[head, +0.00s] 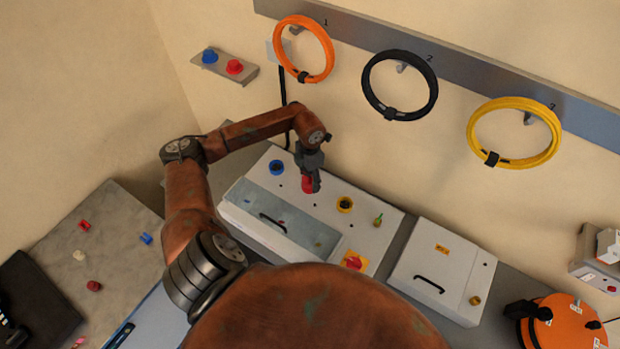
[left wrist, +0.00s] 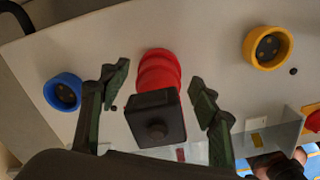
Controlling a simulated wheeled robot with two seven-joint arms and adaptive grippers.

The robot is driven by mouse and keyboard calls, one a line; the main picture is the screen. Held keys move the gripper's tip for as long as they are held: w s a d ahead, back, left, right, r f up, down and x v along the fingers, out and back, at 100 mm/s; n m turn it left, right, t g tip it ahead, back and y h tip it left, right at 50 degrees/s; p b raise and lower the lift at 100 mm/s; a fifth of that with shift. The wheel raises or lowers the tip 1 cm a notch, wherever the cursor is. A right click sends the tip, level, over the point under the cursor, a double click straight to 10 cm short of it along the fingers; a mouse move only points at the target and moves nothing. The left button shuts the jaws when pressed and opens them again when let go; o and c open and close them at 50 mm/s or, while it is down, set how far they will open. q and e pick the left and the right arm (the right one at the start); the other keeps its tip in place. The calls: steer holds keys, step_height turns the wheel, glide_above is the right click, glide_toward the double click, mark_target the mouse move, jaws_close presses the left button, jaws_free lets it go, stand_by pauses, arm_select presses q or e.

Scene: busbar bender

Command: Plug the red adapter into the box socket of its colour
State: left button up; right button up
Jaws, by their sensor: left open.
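The red adapter (left wrist: 158,70) has a ridged red barrel and a square black rear body with a round knob. In the head view it (head: 308,185) is at the box's (head: 372,236) top panel, between a blue socket (head: 277,167) and a yellow socket (head: 345,204). My left gripper (left wrist: 158,78) is open, its fingers on either side of the adapter with gaps showing. In the head view my left gripper (head: 311,165) is just above the panel. The red socket is hidden behind the adapter, so its depth of seating cannot be told. My right gripper is not in view.
The box has a clear lid with a handle (head: 272,223), a green-tipped part (head: 378,220) and a red-yellow switch (head: 354,261). A white case (head: 440,270) stands to the right. Cable rings (head: 303,50) hang behind. Small loose parts lie on the left table (head: 120,270).

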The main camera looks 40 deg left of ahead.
arm_select(q)
step_height(320, 180, up, 12)
stand_by(0.5)
stand_by(0.5)
